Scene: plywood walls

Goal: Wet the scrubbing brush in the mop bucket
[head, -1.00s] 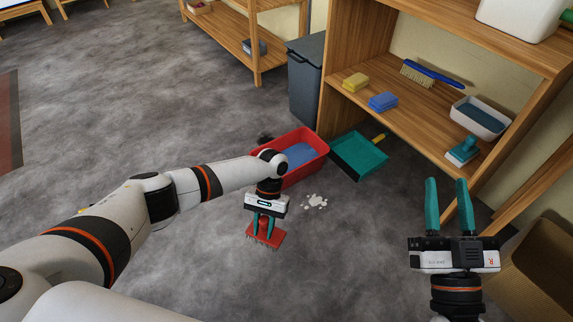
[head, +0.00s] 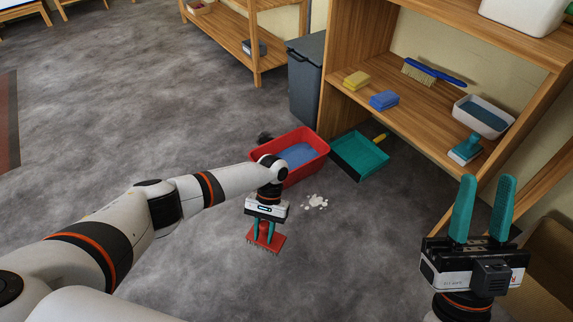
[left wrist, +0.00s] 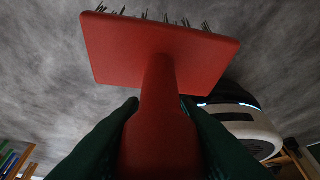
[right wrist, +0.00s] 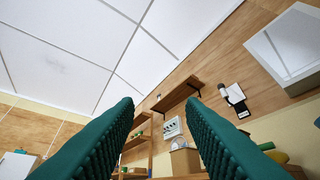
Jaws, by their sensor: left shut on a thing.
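The scrubbing brush (head: 267,243) is red with dark bristles. My left gripper (head: 263,229) is shut on its handle and holds it with the bristles down, in front of the bucket. In the left wrist view the red brush (left wrist: 160,55) fills the middle, its handle between the teal fingers. The mop bucket (head: 318,152) is a red rectangular tub on the floor with blue water inside; my left arm hides part of its near left side. My right gripper (head: 480,210) is open and empty at the lower right. In the right wrist view its fingers (right wrist: 165,135) stand apart, pointing upward.
A grey bin (head: 306,85) stands behind. A wooden shelf (head: 430,115) at the right holds sponges, brushes and a basin. The floor at left is clear.

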